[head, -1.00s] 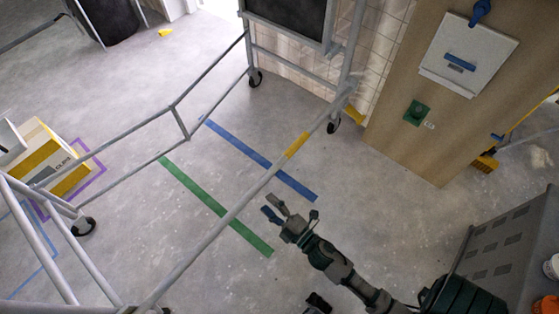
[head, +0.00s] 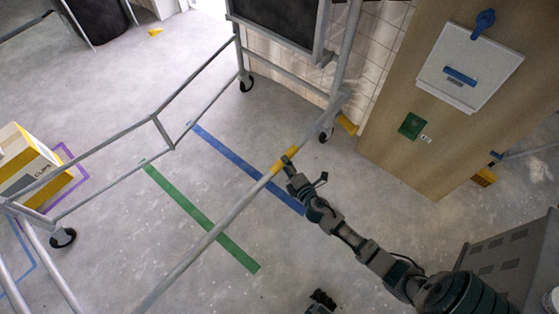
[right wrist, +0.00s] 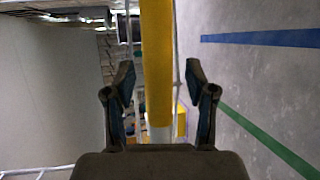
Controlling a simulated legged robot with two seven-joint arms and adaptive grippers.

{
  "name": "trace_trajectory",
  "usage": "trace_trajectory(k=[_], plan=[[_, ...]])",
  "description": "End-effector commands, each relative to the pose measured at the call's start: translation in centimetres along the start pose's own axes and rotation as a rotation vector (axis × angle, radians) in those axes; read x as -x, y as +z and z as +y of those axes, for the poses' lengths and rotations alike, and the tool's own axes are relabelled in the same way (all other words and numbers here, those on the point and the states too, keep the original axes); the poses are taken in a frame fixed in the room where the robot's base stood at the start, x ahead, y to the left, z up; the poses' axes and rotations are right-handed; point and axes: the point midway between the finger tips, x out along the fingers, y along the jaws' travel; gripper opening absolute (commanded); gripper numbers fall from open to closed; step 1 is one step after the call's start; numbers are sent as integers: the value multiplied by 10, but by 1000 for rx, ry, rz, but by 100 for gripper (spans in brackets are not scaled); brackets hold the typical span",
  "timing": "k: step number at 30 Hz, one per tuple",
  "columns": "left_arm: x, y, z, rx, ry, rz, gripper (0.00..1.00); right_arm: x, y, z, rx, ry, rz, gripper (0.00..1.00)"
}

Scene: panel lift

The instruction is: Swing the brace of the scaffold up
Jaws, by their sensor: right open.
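The brace (head: 221,226) of the scaffold is a long grey tube running diagonally across the head view, with a yellow section (head: 294,151) near its upper right end. My right gripper (head: 288,166) is at this yellow section. In the right wrist view the yellow section (right wrist: 157,60) runs between the two spread fingers of my right gripper (right wrist: 160,80). They are open, with a gap on each side of the tube. A dark part at the bottom edge of the head view looks like my left gripper (head: 321,302); its fingers cannot be made out.
The scaffold frame stands on castors (head: 63,238). A wooden panel (head: 410,90) with a white box (head: 468,65) is at the right. A grey cabinet (head: 505,262) stands at lower right, a yellow-white carton (head: 25,165) at left. Blue and green floor stripes (head: 200,215) cross open floor.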

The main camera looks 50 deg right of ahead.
Motion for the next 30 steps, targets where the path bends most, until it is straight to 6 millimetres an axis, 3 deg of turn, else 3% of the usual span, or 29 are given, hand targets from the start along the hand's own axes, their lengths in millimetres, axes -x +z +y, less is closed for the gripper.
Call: trace_trajectory(k=[6, 16, 23, 30], plan=[[-1, 2, 0, -1, 6, 18, 41, -23, 0, -1, 0, -1, 1, 56], [-3, 6, -1, -1, 7, 20, 41, -26, -1, 2, 1, 3, 1, 56], [-3, 5, -1, -1, 7, 20, 41, -26, 0, 1, -1, 2, 1, 0], [-4, 4, 0, -1, 8, 24, 41, -26, 0, 2, -2, 1, -1, 0]])
